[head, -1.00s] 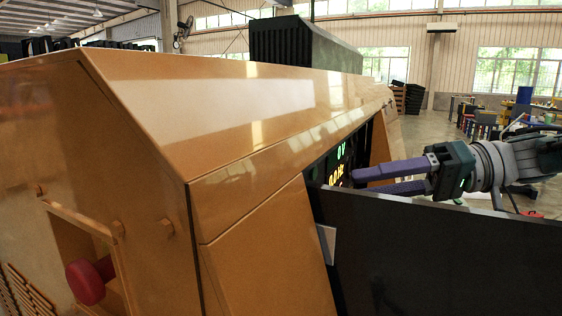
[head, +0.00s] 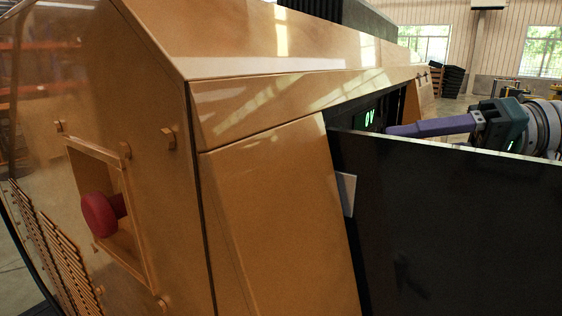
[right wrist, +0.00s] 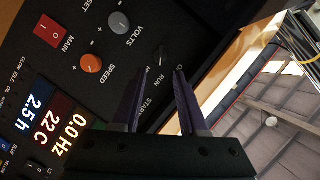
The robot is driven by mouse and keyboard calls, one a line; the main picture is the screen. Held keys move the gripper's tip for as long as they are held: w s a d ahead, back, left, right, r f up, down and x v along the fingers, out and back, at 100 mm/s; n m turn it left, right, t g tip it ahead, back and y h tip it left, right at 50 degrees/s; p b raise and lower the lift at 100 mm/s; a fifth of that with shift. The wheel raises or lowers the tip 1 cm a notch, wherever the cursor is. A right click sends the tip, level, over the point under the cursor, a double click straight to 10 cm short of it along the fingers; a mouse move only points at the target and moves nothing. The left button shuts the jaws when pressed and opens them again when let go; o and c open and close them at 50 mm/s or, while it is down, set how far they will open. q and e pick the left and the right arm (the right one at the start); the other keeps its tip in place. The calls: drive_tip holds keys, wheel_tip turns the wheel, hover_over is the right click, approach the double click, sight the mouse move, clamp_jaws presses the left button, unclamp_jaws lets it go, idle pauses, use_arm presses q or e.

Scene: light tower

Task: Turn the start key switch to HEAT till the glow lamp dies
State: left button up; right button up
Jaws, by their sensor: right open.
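The dark control panel (right wrist: 105,75) fills the left of the right wrist view, labelled RUN, START, MAIN, SPEED and VOLTS. My right gripper (right wrist: 160,72) is open, its two purple fingers reaching over the RUN and START lettering. The display (right wrist: 50,118) reads 0.0 Hz, 22 C and 2.5 h. Small GLOW lettering shows at the left edge; whether its lamp is lit I cannot tell. In the head view my right gripper (head: 388,130) reaches into the panel opening. My left gripper is out of view.
An orange knob (right wrist: 91,63), a grey knob (right wrist: 119,23) and a red rocker switch (right wrist: 52,31) sit on the panel. A black door (head: 450,230) stands open below my right arm. A red mushroom button (head: 99,214) sits recessed in the orange housing (head: 270,200).

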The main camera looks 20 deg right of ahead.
drive_tip(key=x, duration=0.9)
drive_tip(key=shift+s+r, duration=0.1)
